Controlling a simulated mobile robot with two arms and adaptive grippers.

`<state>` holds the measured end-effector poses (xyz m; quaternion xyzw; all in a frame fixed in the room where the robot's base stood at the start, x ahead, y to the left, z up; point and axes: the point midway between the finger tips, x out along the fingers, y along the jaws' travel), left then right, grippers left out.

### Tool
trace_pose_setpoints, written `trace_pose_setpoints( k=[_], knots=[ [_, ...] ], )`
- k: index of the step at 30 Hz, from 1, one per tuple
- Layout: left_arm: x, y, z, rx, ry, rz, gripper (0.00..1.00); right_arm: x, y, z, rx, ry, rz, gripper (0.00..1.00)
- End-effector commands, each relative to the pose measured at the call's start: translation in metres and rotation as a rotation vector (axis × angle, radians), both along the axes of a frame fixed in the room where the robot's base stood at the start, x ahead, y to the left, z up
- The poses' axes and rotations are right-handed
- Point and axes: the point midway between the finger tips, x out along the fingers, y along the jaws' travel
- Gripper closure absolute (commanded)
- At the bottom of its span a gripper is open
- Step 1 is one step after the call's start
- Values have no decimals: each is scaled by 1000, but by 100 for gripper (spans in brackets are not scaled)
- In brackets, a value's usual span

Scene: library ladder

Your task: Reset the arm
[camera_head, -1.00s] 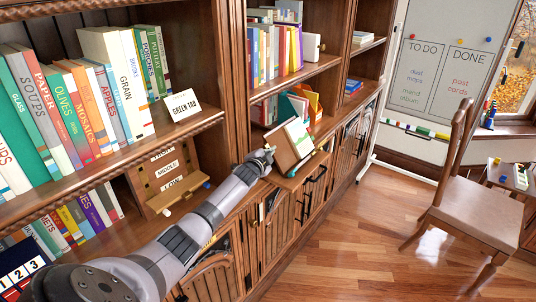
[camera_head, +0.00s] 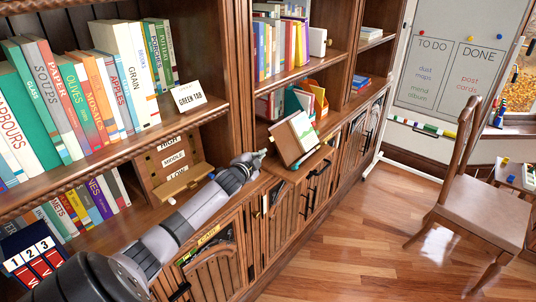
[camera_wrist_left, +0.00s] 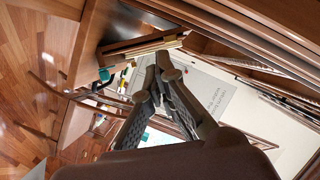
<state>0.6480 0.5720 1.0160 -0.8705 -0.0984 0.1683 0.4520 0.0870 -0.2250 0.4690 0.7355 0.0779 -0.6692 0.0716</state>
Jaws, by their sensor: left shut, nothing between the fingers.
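My left gripper (camera_head: 258,157) is at the end of the grey arm that comes in from the lower left in the head view. It is in front of the lower shelf, just left of a tilted wooden stand with a picture card (camera_head: 299,134), and appears apart from it. In the left wrist view the gripper's two dark fingers (camera_wrist_left: 160,62) meet at their tips, with nothing between them. My right gripper is not in view.
The bookcase has books above (camera_head: 75,100) and a "GREEN TAB" card (camera_head: 188,96). A chair (camera_head: 480,210) stands right; the wooden floor (camera_head: 350,240) between is clear.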

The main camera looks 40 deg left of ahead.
Motion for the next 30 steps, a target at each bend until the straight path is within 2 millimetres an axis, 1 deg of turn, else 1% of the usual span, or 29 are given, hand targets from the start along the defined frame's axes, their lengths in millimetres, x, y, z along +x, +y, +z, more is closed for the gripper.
trace_pose_setpoints(
  k=[4, 8, 11, 14, 15, 17, 18, 20, 21, 22, 23, 24, 27, 30],
  knots=[
    [-3, 1, 0, 0, 1, 1, 100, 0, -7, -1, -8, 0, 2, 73],
    [-3, 0, -1, -2, 2, 0, 100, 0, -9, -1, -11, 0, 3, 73],
    [-7, -13, -13, -23, 23, -5, 100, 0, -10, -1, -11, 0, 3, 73],
    [-19, -47, -41, -78, 83, -11, 100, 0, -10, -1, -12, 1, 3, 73],
    [-28, -67, -57, -111, 118, -11, 100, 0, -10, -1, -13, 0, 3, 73],
    [-46, -100, -80, -168, 178, -11, 100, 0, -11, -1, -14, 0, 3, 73],
    [-61, -123, -96, -208, 222, -7, 100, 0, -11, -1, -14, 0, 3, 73],
    [-86, -156, -115, -269, 287, 1, 100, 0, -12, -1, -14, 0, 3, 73],
    [-104, -178, -127, -312, 331, 9, 100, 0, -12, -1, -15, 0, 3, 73],
    [-119, -195, -134, -343, 366, 16, 100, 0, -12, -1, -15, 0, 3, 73],
    [-134, -211, -141, -376, 399, 25, 100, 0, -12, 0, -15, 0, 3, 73],
    [-156, -231, -147, -418, 445, 39, 100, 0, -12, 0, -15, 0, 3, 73],
    [-205, -272, -155, -509, 544, 76, 100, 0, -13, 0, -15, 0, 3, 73],
    [-243, -299, -155, -576, 618, 110, 100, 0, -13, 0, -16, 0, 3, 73]
  ],
)
